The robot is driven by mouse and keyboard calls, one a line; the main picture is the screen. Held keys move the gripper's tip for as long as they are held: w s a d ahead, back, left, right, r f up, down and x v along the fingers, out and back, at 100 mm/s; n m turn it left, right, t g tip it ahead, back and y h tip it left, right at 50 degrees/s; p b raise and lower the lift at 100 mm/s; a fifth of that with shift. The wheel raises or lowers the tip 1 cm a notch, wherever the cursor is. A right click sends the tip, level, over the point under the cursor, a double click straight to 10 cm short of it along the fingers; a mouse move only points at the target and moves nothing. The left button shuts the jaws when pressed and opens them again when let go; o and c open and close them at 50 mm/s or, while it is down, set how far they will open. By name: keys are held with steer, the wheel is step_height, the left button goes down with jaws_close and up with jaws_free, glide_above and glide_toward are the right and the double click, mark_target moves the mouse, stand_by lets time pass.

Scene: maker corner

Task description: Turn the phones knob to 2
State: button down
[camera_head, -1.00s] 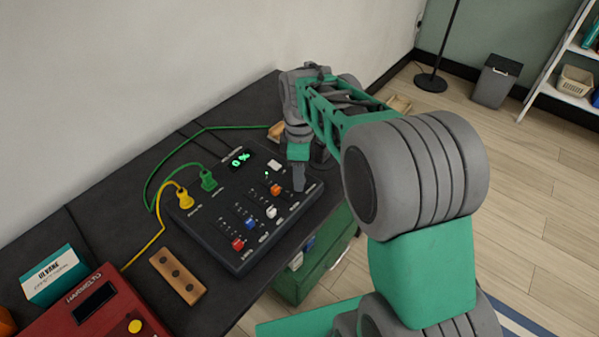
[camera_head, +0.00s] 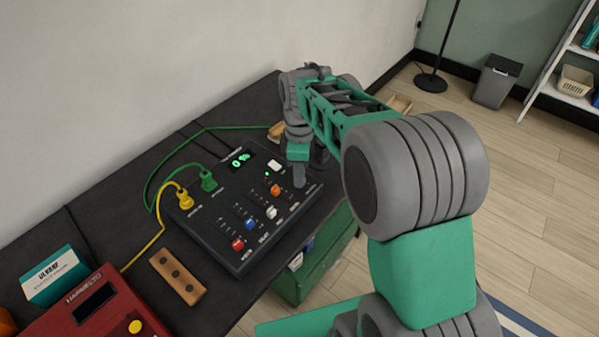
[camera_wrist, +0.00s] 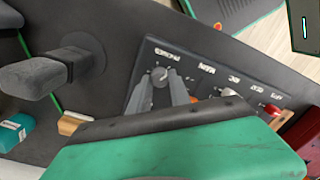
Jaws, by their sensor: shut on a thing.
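My gripper (camera_head: 299,182) points down at the panel's right end in the head view. In the wrist view, the phones knob (camera_wrist: 159,73) is a small grey round knob with a pale pointer line, beside the upside-down label PHONES. My gripper (camera_wrist: 170,88) has its two grey fingers closed around this knob. The fingers hide part of the knob and its scale, so I cannot read the number it points to.
Yellow (camera_head: 185,199) and green (camera_head: 208,180) plugs with cables stand at the panel's back left. A wooden block with holes (camera_head: 178,276), a red device (camera_head: 108,309) and a teal-white box (camera_head: 55,275) lie to the left. A green drawer unit (camera_head: 322,265) is below the bench.

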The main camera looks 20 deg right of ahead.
steer(key=shift+r+m, duration=0.1)
steer(key=shift+m, duration=0.2)
steer(key=m+p, duration=0.2)
steer(key=m, duration=0.2)
steer(key=shift+m, duration=0.3)
steer(key=m+p, duration=0.2)
steer(key=m, duration=0.4)
steer(key=shift+d, duration=0.1)
steer(key=shift+m, duration=0.3)
steer(key=c, duration=1.2)
jaws_free()
step_height(320, 180, up, 8)
steer(key=shift+d+f, duration=0.1)
steer(key=shift+f, duration=0.1)
